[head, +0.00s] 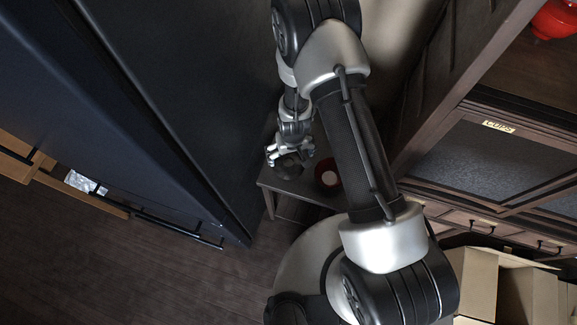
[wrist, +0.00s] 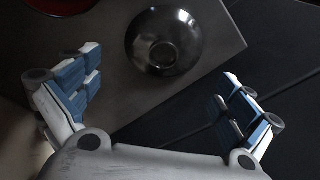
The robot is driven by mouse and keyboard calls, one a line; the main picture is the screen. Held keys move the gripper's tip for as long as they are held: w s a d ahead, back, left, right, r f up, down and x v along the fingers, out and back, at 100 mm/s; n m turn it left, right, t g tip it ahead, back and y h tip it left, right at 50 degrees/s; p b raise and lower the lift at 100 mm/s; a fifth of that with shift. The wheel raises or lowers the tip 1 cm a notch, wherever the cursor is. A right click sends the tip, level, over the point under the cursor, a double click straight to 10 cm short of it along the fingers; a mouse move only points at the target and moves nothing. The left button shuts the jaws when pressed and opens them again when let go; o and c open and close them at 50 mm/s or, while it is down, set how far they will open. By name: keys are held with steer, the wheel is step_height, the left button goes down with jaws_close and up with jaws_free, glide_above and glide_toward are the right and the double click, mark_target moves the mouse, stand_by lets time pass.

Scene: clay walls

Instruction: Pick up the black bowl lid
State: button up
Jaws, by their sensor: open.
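The black bowl lid (wrist: 165,41) is a round, dark, glossy disc with a raised ring at its middle. It lies on a small grey table (wrist: 118,88) near the table's edge. In the head view the lid (head: 288,167) is a dark shape beside my gripper, partly covered by it. My gripper (head: 290,152) is over the small table. In the wrist view my gripper (wrist: 160,98) is open with nothing between its blue-padded fingers. The lid is beyond the fingertips, toward the top of the picture, and apart from them.
A red round item (head: 327,175) with a dark middle is on the small table, right of my gripper. A tall dark cabinet (head: 150,100) stands close on the left. A wooden cabinet (head: 490,160) stands on the right, with open cardboard boxes (head: 505,285) below. Floor (head: 120,265) is clear at lower left.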

mark_target(289, 162)
steer(key=f, duration=0.2)
steer(key=f+b, duration=0.1)
steer(key=f, duration=0.1)
steer(key=f+b, duration=0.1)
steer(key=shift+w+a+f, duration=0.15)
steer(key=shift+a+f, duration=0.1)
steer(key=shift+f, duration=0.15)
steer(key=shift+r, duration=0.1)
steer(key=shift+c, duration=0.5)
steer(key=c, duration=1.6)
steer(key=shift+s, duration=0.2)
